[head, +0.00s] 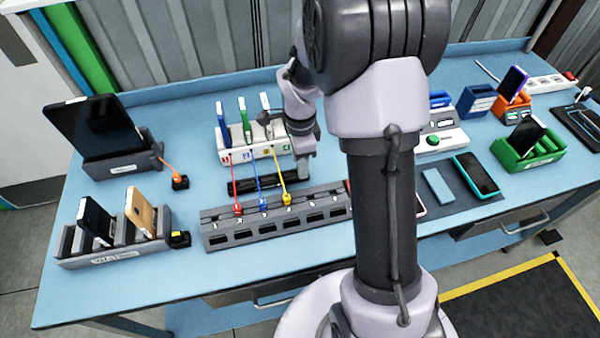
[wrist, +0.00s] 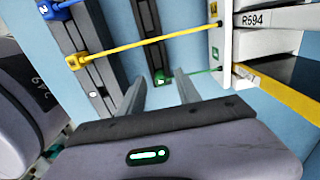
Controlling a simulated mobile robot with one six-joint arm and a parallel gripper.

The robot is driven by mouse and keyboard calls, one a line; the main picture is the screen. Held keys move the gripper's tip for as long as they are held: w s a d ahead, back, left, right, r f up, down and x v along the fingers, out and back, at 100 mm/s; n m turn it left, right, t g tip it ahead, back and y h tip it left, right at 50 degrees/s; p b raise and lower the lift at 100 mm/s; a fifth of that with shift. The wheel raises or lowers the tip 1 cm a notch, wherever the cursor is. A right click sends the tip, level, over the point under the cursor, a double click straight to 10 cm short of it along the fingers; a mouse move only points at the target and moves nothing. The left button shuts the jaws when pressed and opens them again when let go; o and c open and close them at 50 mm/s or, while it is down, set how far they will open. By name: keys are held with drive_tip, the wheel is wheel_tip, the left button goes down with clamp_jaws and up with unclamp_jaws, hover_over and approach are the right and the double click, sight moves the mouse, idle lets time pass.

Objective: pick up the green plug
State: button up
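The green plug (wrist: 160,77) sits in a dark narrow rail (wrist: 150,40) in the wrist view, with a thin green cable running right to a green-marked white box (wrist: 222,30). My gripper (wrist: 160,88) is open, its two fingers apart on either side of the plug in the picture. Whether they reach down to its height I cannot tell. In the head view my gripper (head: 298,168) is over the right end of the dark rail (head: 240,188), in front of the white box (head: 238,156). The green plug is hidden there by my arm.
Red (head: 238,209), blue (head: 264,205) and yellow (head: 287,199) plugs sit in the grey socket strip (head: 225,238), their cords stretched from the white box. The yellow cord (wrist: 150,45) passes close beyond my fingers. Phone racks (head: 110,250) and a tablet stand (head: 110,165) are at left.

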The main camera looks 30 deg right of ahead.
drive_tip(key=shift+f, duration=0.55)
clamp_jaws()
drive_tip(key=shift+r, duration=0.1)
wheel_tip(320, 180, up, 4)
drive_tip(key=shift+f+p, duration=0.15)
drive_tip(key=shift+p, duration=0.75)
drive_tip(key=s+a+r+p, duration=0.1)
drive_tip(key=s+a, duration=0.2)
drive_tip(key=s, duration=1.2)
drive_tip(key=shift+s+r, duration=0.15)
drive_tip(key=shift+s, duration=0.2)
drive_tip(key=shift+r+p, duration=0.35)
drive_tip(key=shift+r, duration=0.05)
drive_tip(key=shift+r, duration=0.3)
